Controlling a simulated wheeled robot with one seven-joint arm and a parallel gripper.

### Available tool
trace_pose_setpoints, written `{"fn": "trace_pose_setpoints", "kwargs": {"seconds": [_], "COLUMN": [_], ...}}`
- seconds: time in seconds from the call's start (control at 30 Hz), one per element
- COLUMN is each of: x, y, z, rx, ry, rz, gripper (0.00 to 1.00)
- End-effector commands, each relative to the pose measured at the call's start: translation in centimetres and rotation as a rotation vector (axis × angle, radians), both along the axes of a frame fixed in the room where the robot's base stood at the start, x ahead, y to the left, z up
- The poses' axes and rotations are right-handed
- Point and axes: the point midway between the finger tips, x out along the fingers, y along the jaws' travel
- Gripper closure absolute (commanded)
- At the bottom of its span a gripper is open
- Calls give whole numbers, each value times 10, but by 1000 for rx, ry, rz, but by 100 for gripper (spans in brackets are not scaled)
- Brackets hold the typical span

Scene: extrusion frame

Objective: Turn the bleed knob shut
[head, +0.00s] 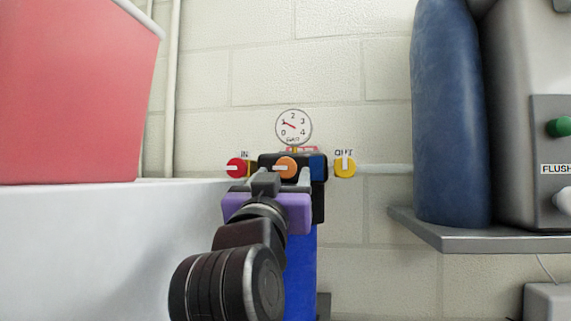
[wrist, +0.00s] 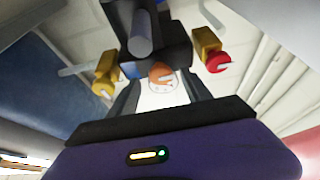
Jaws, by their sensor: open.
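An orange knob (head: 286,167), unlabelled as far as I can see and likely the bleed knob, sits mid-front on the dark valve block (head: 318,205). Its pale pointer lies level, toward the left. A red knob (head: 238,168) marked IN is to its left, its white pointer level. A yellow knob (head: 345,167) marked OUT is to its right, pointer upright. My gripper (wrist: 162,92) is open and empty, facing the block. In the wrist view the orange knob (wrist: 160,72) shows between and beyond the fingertips; contact cannot be told.
A round gauge (head: 293,127) stands above the block, its needle near 1. A pipe (head: 385,168) runs right from the yellow knob. A grey shelf (head: 450,236) at right holds a blue cylinder (head: 447,120) and a grey unit (head: 525,85). A red bin (head: 75,95) is at left.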

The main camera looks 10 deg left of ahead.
Motion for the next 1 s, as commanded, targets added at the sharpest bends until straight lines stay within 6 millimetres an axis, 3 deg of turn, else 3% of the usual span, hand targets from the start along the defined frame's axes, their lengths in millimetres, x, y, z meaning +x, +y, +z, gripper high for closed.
{"fn": "trace_pose_setpoints", "kwargs": {"seconds": [0.2,0.53,0.57,0.83,1.0], "x": [22,26,26,26,26], "y": [0,-1,-1,-1,0], "z": [11,10,10,10,10], "rx": [0,0,0,0,4], "ry": [-1,-1,-1,-1,-1], "rz": [1,1,1,1,2], "gripper": [43,43,45,98,100]}}
